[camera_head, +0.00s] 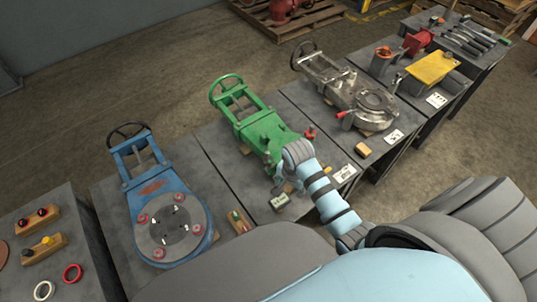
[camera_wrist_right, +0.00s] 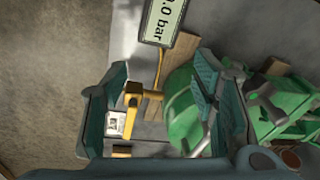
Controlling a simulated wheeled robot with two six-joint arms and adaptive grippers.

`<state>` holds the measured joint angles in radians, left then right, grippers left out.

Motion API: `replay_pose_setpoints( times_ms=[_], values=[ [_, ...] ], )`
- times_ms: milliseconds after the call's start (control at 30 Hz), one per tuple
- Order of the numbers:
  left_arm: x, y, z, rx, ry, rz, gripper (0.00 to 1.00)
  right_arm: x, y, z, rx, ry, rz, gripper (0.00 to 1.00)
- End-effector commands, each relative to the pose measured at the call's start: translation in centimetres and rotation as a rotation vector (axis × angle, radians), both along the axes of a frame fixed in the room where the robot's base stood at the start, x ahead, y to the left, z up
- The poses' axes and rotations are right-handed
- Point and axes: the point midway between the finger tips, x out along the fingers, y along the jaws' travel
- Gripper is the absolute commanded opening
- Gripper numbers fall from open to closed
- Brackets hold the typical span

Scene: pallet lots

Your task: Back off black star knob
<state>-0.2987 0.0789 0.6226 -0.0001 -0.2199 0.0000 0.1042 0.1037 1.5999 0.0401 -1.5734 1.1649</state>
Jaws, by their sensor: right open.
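No black star knob can be made out for certain. In the head view, a wooden block (camera_head: 37,220) on the left table carries small dark and red knobs, too small to tell their shape. My right gripper (camera_head: 286,186) is beside the near end of the green valve (camera_head: 265,130). In the right wrist view its fingers (camera_wrist_right: 162,82) are spread, with the green valve body (camera_wrist_right: 190,110) behind and partly hidden by the right finger. Yellow fittings (camera_wrist_right: 131,95) show between the fingers. My left gripper is not in view.
A pressure readout (camera_wrist_right: 163,20) lies by the green valve, also in the head view (camera_head: 279,201). A blue valve (camera_head: 160,190) stands left and a grey valve (camera_head: 350,90) right, on separate dark tables. A second wooden block (camera_head: 43,249) and rings lie on the left table.

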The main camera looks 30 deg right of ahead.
Motion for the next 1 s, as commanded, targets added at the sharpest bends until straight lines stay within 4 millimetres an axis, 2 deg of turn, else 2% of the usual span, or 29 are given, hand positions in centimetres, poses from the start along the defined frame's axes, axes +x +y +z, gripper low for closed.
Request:
replay_pose_setpoints(
  times_ms=[33,200,333,433,567,833,1000],
  values=[
    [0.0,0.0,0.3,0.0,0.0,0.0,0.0,2.2,0.1,1.6,0.024,0.0,-0.134,0.53],
    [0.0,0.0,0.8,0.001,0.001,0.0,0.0,8.0,0.5,7.5,0.096,0.037,-0.683,0.53],
    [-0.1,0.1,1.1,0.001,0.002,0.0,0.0,11.1,0.9,12.6,0.127,0.065,-1.048,0.53],
    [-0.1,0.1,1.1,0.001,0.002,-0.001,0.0,11.9,1.0,14.1,0.132,0.078,-1.186,0.53],
    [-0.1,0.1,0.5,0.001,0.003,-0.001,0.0,11.9,1.1,12.3,0.131,0.082,-1.211,0.53],
    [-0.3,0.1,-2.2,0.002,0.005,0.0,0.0,11.9,1.1,4.3,0.131,0.081,-1.208,0.53],
    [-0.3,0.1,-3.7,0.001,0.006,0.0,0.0,12.0,1.1,0.8,0.133,0.078,-1.206,0.53]
  ],
)
